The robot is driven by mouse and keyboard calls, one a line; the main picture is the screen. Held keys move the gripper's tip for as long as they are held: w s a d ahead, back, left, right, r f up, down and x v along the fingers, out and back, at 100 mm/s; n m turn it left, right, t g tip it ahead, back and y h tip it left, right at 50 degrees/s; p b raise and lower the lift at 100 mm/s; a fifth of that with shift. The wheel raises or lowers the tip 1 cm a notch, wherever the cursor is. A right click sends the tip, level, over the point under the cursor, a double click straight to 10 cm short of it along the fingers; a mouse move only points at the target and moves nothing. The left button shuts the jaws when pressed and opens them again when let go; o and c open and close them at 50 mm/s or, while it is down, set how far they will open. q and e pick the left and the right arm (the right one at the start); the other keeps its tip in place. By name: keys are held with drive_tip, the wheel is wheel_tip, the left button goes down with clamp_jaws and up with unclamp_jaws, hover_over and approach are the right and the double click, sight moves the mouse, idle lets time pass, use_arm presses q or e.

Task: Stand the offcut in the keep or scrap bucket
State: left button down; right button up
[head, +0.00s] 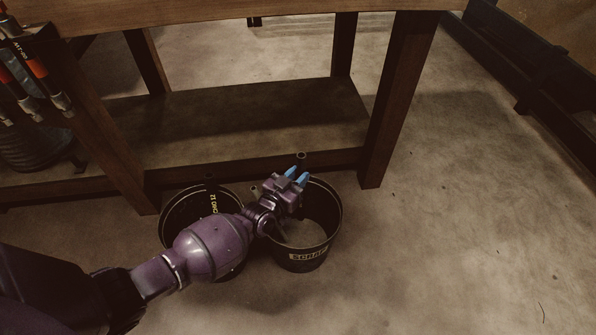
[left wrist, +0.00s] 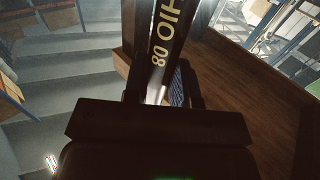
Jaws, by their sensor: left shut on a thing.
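My left gripper (head: 297,176), with blue fingertips, is over the scrap bucket (head: 308,257), a black bucket with a "SCRAP" label. It is shut on the offcut (head: 301,158), a dark hose piece whose top end shows just beyond the fingertips. In the left wrist view the offcut (left wrist: 167,45) is a black length with yellow lettering between the fingers. Its lower end is hidden in the head view, so I cannot tell whether it touches the bucket. A second black bucket (head: 172,212) stands to the left, partly behind my arm; its label is hidden. My right gripper is not in view.
A dark hose piece with yellow lettering (head: 211,192) stands in the left bucket. Another tube end (head: 254,190) shows beside my wrist. The wooden bench (head: 385,100) and its low shelf (head: 240,115) are just behind the buckets. The floor at right is clear.

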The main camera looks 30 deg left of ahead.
use_arm(q)
wheel_tip(320, 180, down, 10)
drive_tip(key=shift+r, duration=0.25)
idle(1.0)
drive_tip(key=c, duration=0.8)
unclamp_jaws()
drive_tip(key=shift+c, duration=0.2)
